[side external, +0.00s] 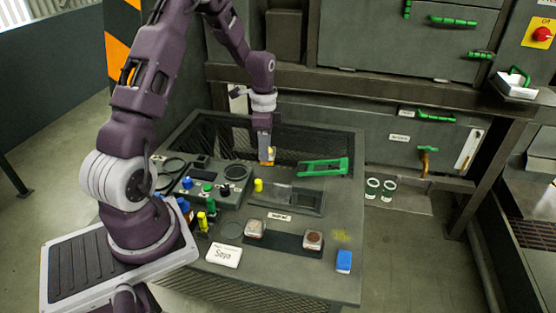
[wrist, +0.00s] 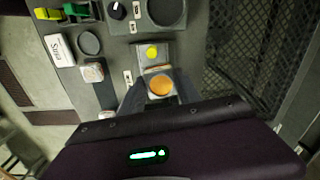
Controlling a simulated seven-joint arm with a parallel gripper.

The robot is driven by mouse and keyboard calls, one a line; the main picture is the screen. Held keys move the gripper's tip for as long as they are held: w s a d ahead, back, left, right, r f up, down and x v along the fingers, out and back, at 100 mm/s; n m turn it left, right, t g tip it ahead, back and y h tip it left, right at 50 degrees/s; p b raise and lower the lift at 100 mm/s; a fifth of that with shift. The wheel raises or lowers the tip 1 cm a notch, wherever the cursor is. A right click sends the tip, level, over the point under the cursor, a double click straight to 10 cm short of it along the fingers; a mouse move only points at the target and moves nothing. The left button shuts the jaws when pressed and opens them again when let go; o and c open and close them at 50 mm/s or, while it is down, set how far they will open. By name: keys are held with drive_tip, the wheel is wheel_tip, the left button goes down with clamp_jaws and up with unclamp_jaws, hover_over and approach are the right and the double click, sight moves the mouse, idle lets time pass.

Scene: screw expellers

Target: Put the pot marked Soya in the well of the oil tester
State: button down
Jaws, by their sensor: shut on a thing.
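My gripper (side external: 266,150) is shut on a small pot of orange-yellow oil (wrist: 160,86), held between the fingers in the wrist view. In the side view a bit of the pot (side external: 271,155) shows at the fingertips, over the back of the bench. Any marking on the held pot cannot be read. A white card reading Soya (side external: 224,257) lies at the bench's front left, beside an empty dark round spot (side external: 231,231). A grey console with knobs (side external: 208,190) bears a dark round recess (side external: 236,172); I cannot tell whether this is the tester's well.
Two pots, one pale (side external: 255,228) and one brown (side external: 313,239), sit along the front strip. Black mesh (wrist: 253,45) lies right in the wrist view.

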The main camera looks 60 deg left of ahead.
drive_tip(key=s+a+n, duration=0.4)
drive_tip(key=s+a, duration=0.2)
drive_tip(key=a, duration=0.3)
drive_tip(key=shift+s+f, duration=0.15)
drive_tip(key=shift+f, duration=1.3)
drive_tip(key=shift+s+f, duration=0.1)
drive_tip(key=shift+f, duration=1.3)
drive_tip(key=shift+f, duration=0.65)
drive_tip(key=shift+f, duration=0.25)
drive_tip(key=shift+f, duration=0.2)
drive_tip(key=shift+c, duration=1.9)
unclamp_jaws()
